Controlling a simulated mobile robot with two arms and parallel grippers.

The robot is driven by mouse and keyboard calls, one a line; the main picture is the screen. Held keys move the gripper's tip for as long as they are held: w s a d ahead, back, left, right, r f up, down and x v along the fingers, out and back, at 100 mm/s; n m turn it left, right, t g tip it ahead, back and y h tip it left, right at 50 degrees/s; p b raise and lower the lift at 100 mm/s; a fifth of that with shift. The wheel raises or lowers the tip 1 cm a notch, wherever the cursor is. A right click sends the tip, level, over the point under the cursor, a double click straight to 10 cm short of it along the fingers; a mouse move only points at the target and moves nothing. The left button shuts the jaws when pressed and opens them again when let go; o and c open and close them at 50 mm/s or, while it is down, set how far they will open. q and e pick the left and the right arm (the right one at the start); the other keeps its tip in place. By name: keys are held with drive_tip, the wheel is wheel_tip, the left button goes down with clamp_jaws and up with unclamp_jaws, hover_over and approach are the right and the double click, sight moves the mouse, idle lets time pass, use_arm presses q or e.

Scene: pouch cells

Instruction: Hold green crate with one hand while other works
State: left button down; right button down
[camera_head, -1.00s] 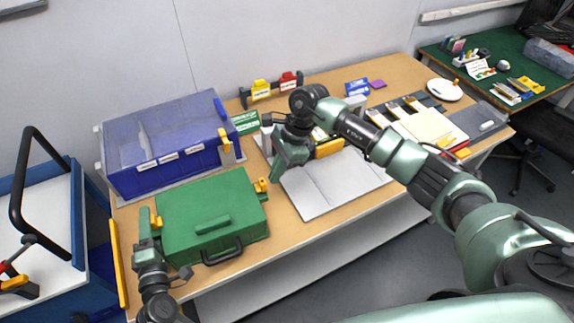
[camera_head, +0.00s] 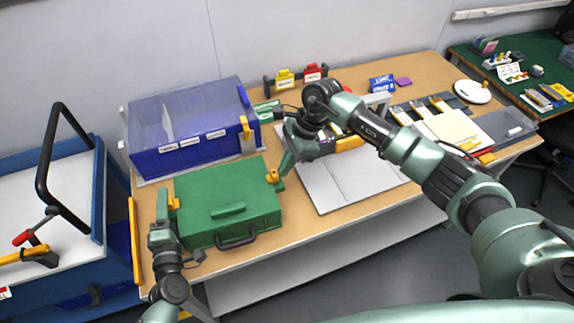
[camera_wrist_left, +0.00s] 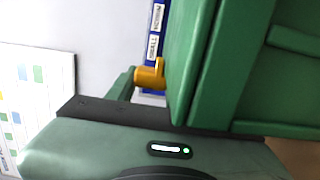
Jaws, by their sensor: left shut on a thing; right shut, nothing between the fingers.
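The green crate (camera_head: 205,226) sits closed on the wooden table, with a green lid handle (camera_head: 228,211), a dark front handle (camera_head: 236,241) and a yellow latch on each side. My left gripper (camera_head: 164,205) is shut on the crate's left side, beside the left latch (camera_head: 174,204). In the left wrist view the crate (camera_wrist_left: 195,70) fills the right, with a yellow latch (camera_wrist_left: 149,76) beside it. My right gripper (camera_head: 285,168) is shut and empty, just beside the crate's right latch (camera_head: 272,176). Whether it touches the latch I cannot tell.
A blue bin with a clear lid (camera_head: 191,157) stands behind the crate. A light grey board (camera_head: 335,190) lies to its right, partly under my right arm. A blue cart (camera_head: 60,270) with a black handle stands at the left. Trays and papers fill the table's far right.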

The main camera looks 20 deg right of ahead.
use_arm(q)
drive_tip(key=shift+d, duration=0.1)
use_arm(e)
drive_tip(key=v, duration=1.2)
use_arm(q)
drive_tip(key=c, duration=0.5)
unclamp_jaws()
drive_tip(key=shift+s, duration=0.15)
